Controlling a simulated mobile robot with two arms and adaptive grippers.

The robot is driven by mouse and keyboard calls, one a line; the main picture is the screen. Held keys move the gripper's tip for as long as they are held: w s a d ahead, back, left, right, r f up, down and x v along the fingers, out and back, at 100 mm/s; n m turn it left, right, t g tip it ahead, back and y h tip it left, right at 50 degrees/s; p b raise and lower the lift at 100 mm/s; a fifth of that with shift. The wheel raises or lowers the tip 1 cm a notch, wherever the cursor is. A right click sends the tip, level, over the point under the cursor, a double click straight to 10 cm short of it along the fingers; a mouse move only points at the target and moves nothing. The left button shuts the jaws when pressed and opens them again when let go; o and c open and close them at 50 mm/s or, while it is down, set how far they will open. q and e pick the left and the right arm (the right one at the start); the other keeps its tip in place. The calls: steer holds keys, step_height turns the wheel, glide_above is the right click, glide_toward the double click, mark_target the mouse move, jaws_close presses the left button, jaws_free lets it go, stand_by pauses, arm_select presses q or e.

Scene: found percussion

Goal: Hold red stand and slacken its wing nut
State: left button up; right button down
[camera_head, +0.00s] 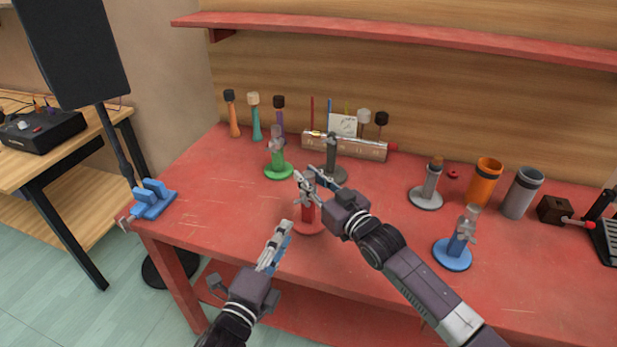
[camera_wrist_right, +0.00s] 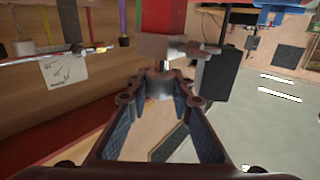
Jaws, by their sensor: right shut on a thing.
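The red stand (camera_head: 309,222) is upright on the red table near its front edge, with a round base, a short post and a grey metal clamp and wing nut at its top. My right gripper (camera_head: 320,180) is at that top from the right. In the right wrist view its fingers (camera_wrist_right: 160,88) are closed on the metal wing nut (camera_wrist_right: 159,72), below the red post (camera_wrist_right: 163,16). The fingers partly hide the nut. My left gripper (camera_head: 282,234) hangs in front and left of the red base, seemingly apart from it; its finger gap is unclear.
A green stand (camera_head: 279,171) and a dark grey stand (camera_head: 334,174) are behind. A grey stand (camera_head: 426,199) and a blue stand (camera_head: 453,255) are to the right, near orange (camera_head: 484,186) and grey (camera_head: 520,196) cups.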

mark_target(309, 206)
stand_by(0.4)
arm_select(q)
steer(key=shift+c, duration=0.8)
steer(key=w+d+n, duration=0.1)
steer(key=w+d, duration=0.2)
steer(key=w, duration=0.6)
steer(key=shift+w+d, duration=0.3)
steer(key=shift+w, duration=0.1)
steer(key=shift+c, duration=0.2)
jaws_close()
